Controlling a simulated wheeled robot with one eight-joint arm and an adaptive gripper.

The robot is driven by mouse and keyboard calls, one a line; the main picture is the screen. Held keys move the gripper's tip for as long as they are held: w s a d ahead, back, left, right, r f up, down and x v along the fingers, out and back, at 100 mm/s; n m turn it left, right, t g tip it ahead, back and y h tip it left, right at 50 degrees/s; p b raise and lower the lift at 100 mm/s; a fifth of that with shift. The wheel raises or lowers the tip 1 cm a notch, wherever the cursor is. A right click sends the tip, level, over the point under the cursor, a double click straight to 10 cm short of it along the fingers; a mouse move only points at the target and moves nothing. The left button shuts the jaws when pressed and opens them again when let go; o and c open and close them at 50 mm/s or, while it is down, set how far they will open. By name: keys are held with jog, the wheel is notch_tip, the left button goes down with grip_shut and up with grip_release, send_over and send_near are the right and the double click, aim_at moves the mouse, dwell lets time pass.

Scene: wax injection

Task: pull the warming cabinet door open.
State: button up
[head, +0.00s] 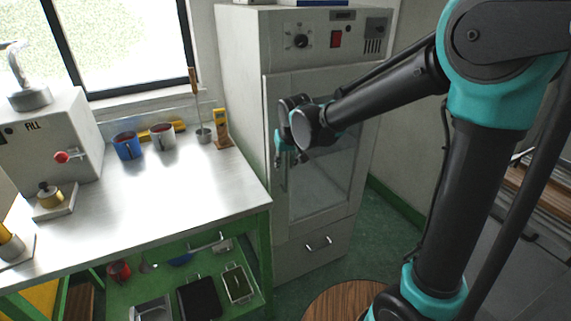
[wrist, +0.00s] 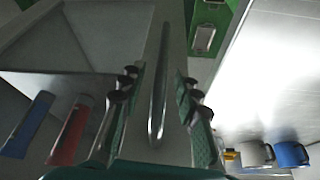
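The warming cabinet (head: 243,95) is a tall grey unit with a control panel on top. Its door (head: 318,215) has a glass window and looks shut. My gripper (head: 284,155) is at the left edge of the door, over the handle, and hides part of it. In the wrist view the handle (wrist: 158,95) is a slim upright metal bar. It runs between the two fingers of my gripper (wrist: 158,88), with a visible gap on each side. The fingers are apart and not closed on the bar.
A metal-topped green workbench (head: 150,205) stands close left of the cabinet. It carries a blue mug (head: 128,146), a grey mug (head: 162,137) and a small pot with a tool (head: 204,135). A drawer (head: 318,243) is below the door. Green floor (head: 385,225) shows right of the cabinet.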

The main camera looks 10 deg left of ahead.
jog(key=shift+f, duration=0.15)
grip_shut()
dwell(0.4)
